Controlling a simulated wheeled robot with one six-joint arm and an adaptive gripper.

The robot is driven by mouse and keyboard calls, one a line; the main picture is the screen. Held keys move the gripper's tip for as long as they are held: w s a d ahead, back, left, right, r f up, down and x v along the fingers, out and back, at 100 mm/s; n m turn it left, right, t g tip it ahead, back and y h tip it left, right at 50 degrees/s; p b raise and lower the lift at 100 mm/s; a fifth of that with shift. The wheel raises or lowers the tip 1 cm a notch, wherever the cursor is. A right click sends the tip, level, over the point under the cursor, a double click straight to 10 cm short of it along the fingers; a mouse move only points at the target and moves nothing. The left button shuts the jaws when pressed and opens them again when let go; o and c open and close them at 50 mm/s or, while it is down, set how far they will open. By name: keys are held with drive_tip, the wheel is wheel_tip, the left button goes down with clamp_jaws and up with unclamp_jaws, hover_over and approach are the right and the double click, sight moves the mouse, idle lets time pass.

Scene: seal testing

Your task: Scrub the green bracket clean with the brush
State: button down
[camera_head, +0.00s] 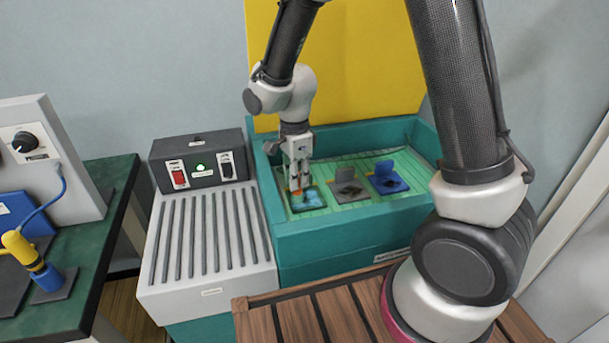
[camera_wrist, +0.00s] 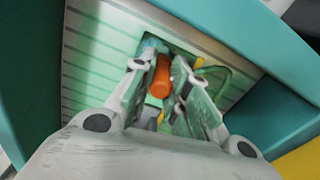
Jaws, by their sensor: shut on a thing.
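My gripper (camera_head: 299,178) points down into the teal basin, over its left part. In the wrist view my gripper (camera_wrist: 163,90) is shut on the brush, whose orange handle (camera_wrist: 161,76) shows between the fingers. The green bracket (camera_head: 312,203) lies on the slatted basin floor right below my gripper, partly hidden by it. Its face looks dark and bluish within a green rim. In the wrist view a green edge of the bracket (camera_wrist: 222,76) shows beside the fingers. The brush's bristles are hidden, so I cannot tell whether they touch the bracket.
A grey bracket (camera_head: 350,190) and a blue bracket (camera_head: 390,184) with dark patches lie to the right in the basin (camera_head: 335,237). A ribbed drainboard (camera_head: 208,240) and a switch box (camera_head: 199,163) stand left. A green-topped table (camera_head: 92,240) is at far left, a wooden slatted surface (camera_head: 300,322) in front.

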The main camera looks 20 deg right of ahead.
drive_tip(key=shift+d+f, duration=0.1)
drive_tip(key=shift+d, duration=1.35)
drive_tip(key=shift+d, duration=1.45)
wheel_tip(320, 180, up, 7)
